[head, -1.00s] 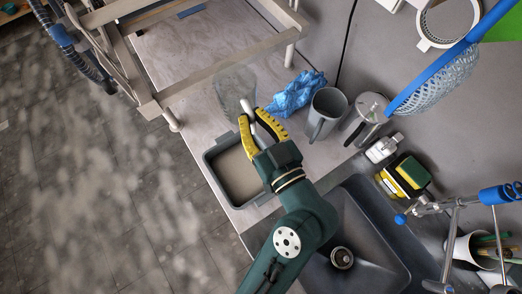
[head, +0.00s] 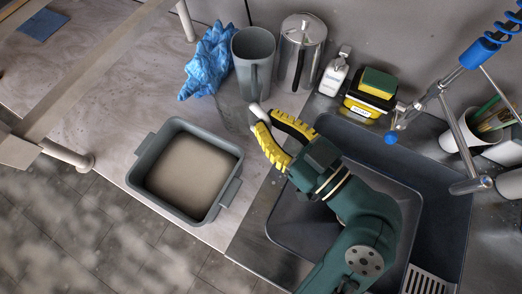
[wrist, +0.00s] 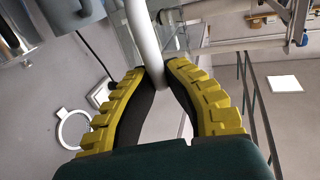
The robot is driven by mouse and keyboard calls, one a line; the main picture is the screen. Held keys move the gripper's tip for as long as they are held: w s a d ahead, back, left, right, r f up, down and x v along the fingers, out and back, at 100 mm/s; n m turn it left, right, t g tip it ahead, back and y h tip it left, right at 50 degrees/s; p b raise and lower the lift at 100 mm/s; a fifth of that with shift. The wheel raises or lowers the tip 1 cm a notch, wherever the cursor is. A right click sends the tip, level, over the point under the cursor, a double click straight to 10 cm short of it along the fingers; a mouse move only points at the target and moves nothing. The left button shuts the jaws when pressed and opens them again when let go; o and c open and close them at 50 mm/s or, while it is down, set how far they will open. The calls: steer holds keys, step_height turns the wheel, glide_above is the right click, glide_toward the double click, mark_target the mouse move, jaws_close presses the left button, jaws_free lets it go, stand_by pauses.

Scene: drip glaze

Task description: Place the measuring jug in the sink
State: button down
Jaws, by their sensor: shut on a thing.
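The measuring jug (head: 232,112) is clear and hard to see in the head view, with a pale handle. My gripper (head: 264,119) is shut on the handle, near the counter edge beside the sink. In the wrist view the white handle (wrist: 146,40) runs between my yellow fingers (wrist: 157,75), and the clear body shows only in part. The dark sink (head: 288,222) lies to the right of the jug. My arm covers part of its basin. I cannot tell how high the jug is above the counter.
A grey tub (head: 150,152) with beige contents stands left of the sink. Behind the jug are a blue cloth (head: 209,62), a grey pitcher (head: 253,62) and a steel pot (head: 302,52).

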step_height(320, 180, down, 14)
steer(key=b, duration=0.2)
steer(key=shift+b, duration=0.3)
steer(key=shift+f+b, duration=0.2)
steer(key=shift+b, duration=0.1)
steer(key=c, duration=1.2)
jaws_free()
steer(key=shift+r, duration=0.1)
steer(key=shift+c, duration=0.2)
steer(key=shift+r+p, duration=0.3)
steer(key=shift+p, duration=0.15)
steer(key=v, duration=1.2)
steer(key=shift+f+p, duration=0.1)
steer(key=shift+p, duration=0.25)
steer(key=shift+c, duration=0.2)
